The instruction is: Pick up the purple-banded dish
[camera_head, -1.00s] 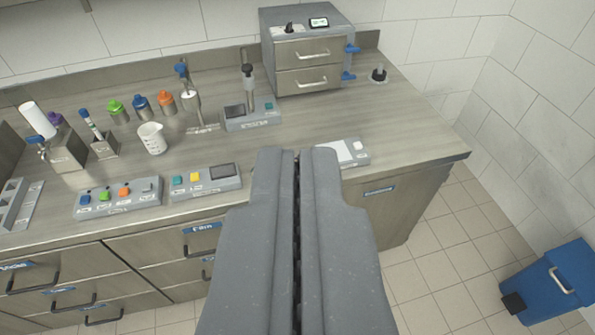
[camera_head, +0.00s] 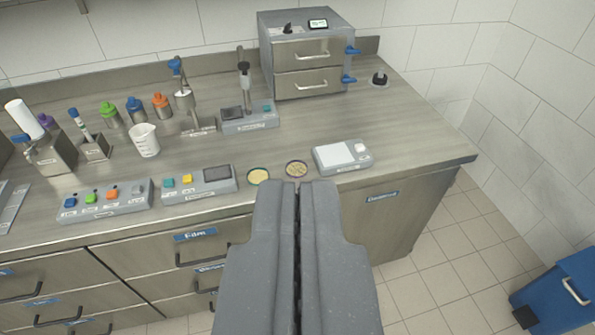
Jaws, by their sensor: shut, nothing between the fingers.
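Two small round dishes with yellowish contents lie on the worktop near its front edge. The right dish (camera_head: 297,169) has a dark, purplish rim and looks like the purple-banded one. The left dish (camera_head: 258,176) has a greenish rim. My gripper (camera_head: 297,186) is shut and empty, and its tips show just below the right dish in the picture. I cannot tell the height of the tips above the counter.
A scale (camera_head: 343,156) stands right of the dishes, and a button box with a display (camera_head: 199,183) stands left. A beaker (camera_head: 145,140), colored bottles (camera_head: 136,110) and a drawer unit (camera_head: 307,55) are farther back. The right part of the worktop (camera_head: 415,135) is mostly clear.

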